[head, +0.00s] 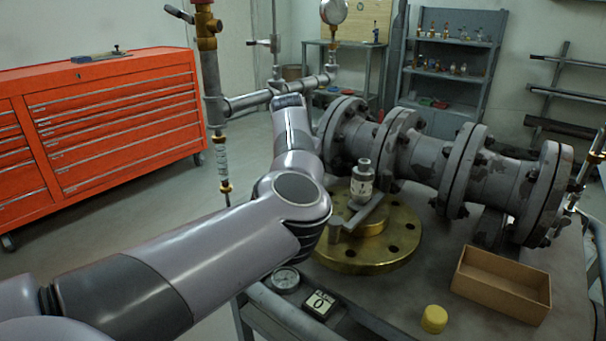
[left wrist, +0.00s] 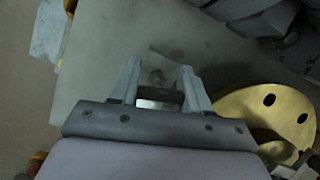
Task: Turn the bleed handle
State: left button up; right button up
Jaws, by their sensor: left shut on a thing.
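My left gripper (left wrist: 159,74) shows in the left wrist view, its two pale fingers on either side of a small dark bar (left wrist: 160,96). It is shut on this bar, above the grey table top (left wrist: 95,75). I cannot tell from these views whether the bar is the bleed handle. In the head view my left arm hides the gripper and the bar. A grey flanged valve pipe (head: 405,155) lies along the back of the table. My right gripper is in neither view.
An open cardboard box (head: 502,286), a yellow cap (head: 434,318) and a gauge (head: 286,279) lie near the front. A red tool cabinet (head: 120,125) stands left.

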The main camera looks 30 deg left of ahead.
pick_arm(q)
jog(key=shift+r+m+h, duration=0.15)
jog(key=shift+m+h, duration=0.45)
jog(key=shift+m, duration=0.9)
jog(key=shift+w+d, duration=0.1)
jog(key=o, duration=1.1)
jog(key=shift+c, duration=0.2)
jog(key=v, duration=0.7)
